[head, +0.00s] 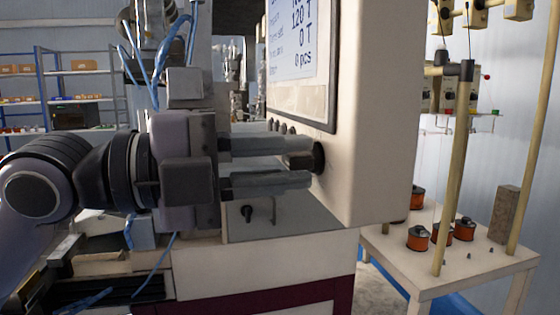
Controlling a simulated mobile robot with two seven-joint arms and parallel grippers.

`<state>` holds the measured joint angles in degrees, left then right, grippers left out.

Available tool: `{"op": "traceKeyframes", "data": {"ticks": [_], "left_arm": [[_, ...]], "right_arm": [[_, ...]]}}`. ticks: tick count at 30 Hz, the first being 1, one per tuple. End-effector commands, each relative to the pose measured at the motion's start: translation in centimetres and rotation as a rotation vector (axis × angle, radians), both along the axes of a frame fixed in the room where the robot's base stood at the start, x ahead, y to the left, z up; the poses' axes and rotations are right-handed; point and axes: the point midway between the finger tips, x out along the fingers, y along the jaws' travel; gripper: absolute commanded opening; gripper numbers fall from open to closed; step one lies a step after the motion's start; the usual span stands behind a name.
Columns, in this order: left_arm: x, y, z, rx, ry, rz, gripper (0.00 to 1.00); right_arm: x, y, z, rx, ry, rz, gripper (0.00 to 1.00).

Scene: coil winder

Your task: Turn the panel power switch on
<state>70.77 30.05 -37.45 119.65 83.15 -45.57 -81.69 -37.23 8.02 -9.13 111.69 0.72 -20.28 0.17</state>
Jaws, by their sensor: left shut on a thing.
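The control panel (375,120) is a large beige box with a screen (292,35) on its left face. The power switch (318,157) is a dark round knob low on that face, near its front edge. My left gripper (306,169) reaches in from the left, with its two grey fingers pointing right at the switch. The fingertips are at the switch's handle, and the gripper is shut on it. The fingers hide part of the switch, so I cannot tell its position. My right gripper is not in view.
Several small dark buttons (280,127) sit under the screen, close above my fingers. A white table (455,265) with orange wire spools (418,238) and upright poles stands at the right. A storage shelf (85,72) is at the far left.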

Motion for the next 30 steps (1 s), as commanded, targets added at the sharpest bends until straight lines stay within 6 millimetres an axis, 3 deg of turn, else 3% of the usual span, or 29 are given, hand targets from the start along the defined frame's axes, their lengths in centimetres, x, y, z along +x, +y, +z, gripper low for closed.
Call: {"op": "traceKeyframes", "data": {"ticks": [11,12,13,23,30], "left_arm": [[0.0,0.0,0.0,0.001,-0.004,0.001,0.0],[0.0,0.0,0.0,0.001,-0.004,0.001,0.38],[0.0,0.0,0.0,0.001,-0.004,0.001,0.39],[0.0,0.3,-0.1,0.001,-0.002,0.001,0.39],[-0.8,3.6,-0.3,0.0,-0.002,0.005,0.39]], "right_arm": [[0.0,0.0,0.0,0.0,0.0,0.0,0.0],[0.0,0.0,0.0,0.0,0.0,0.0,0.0],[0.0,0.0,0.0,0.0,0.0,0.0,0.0],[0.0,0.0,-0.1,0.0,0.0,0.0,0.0],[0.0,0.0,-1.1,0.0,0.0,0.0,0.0]]}}
